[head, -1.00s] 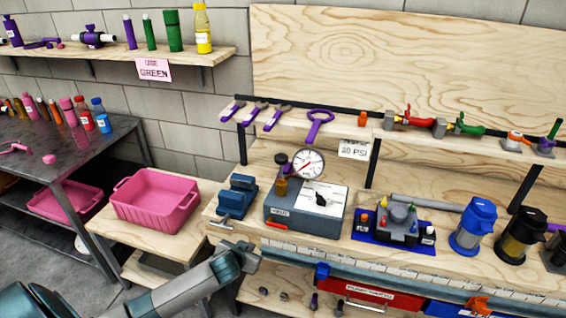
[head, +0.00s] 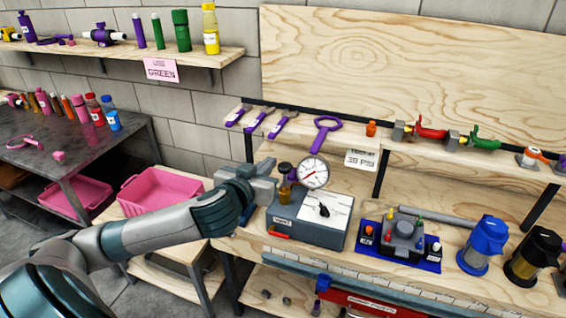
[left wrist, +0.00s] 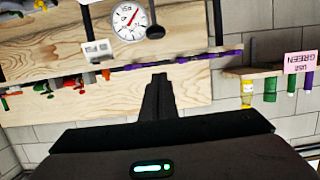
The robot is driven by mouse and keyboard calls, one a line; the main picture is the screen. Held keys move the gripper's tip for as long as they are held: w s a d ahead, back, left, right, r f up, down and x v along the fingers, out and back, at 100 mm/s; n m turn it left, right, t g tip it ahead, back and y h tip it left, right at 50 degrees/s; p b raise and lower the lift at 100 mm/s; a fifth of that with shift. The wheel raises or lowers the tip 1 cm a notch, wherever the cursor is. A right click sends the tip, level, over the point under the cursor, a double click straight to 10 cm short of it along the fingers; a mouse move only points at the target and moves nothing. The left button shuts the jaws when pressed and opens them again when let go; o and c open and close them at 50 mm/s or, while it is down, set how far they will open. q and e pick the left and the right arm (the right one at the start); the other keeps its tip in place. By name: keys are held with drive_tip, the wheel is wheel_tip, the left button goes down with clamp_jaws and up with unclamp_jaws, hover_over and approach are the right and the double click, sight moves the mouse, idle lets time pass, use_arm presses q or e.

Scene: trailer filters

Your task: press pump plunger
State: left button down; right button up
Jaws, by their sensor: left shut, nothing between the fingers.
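The pump (head: 310,231) is a grey-blue box with a white top panel on the bench. Its plunger (head: 285,169), with a dark round knob over an amber-brown part, stands upright at the back left of the box, beside a round white gauge (head: 314,173) with a red needle. My left gripper (head: 268,181) is shut and empty, just left of the plunger at about knob height; contact cannot be told. In the left wrist view the shut fingers (left wrist: 158,92) point toward the bench, with the gauge (left wrist: 129,20) and the dark plunger knob (left wrist: 155,32) beyond. My right gripper is not in view.
A "30 PSI" sign (head: 361,159) hangs at the shelf behind the pump. A blue tray (head: 425,264) with small parts and a blue-topped canister (head: 483,243) stand to the right. A pink bin (head: 160,188) is at the left, partly behind my arm.

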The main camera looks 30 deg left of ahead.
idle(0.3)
use_arm(q)
drive_tip(key=p, duration=0.4)
hover_over(285, 170)
wheel_tip(285, 170, down, 2)
drive_tip(key=f, duration=0.1)
drive_tip(key=f+p, duration=0.1)
drive_tip(key=f, duration=0.1)
drive_tip(key=s+f, duration=0.1)
drive_tip(key=shift+a+f+p, duration=0.25)
drive_tip(key=shift+f+p, duration=0.05)
drive_tip(key=shift+f, duration=0.1)
